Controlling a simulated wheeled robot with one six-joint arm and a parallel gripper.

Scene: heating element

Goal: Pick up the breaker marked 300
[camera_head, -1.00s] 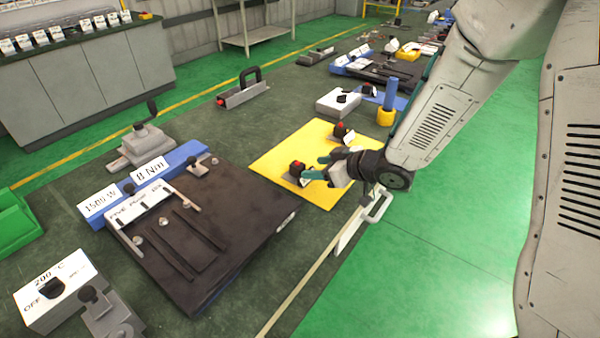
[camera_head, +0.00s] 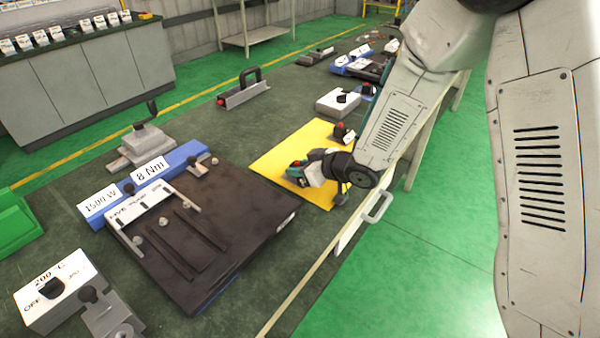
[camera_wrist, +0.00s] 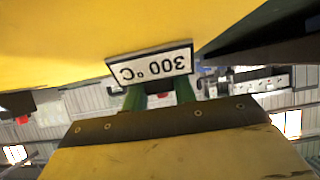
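The breaker marked 300 shows in the wrist view as a white plate reading "300 °C" upside down (camera_wrist: 152,64), in front of a yellow surface. My gripper (camera_head: 297,174) is low over the yellow mat (camera_head: 280,155) in the head view, at the near breaker's place, and mostly hides that breaker. Two green fingers (camera_wrist: 160,95) show just below the plate in the wrist view, apart from each other, with a dark part between them. Whether they press on it cannot be told. A second breaker, dark with a red part (camera_head: 341,133), stands at the mat's far right.
A dark plate (camera_head: 215,225) with metal parts lies left of the mat. Behind the mat is a white box with a black knob (camera_head: 338,102). A white box marked 200 °C (camera_head: 52,287) stands at front left. A handle (camera_head: 377,207) sticks out at the table's edge.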

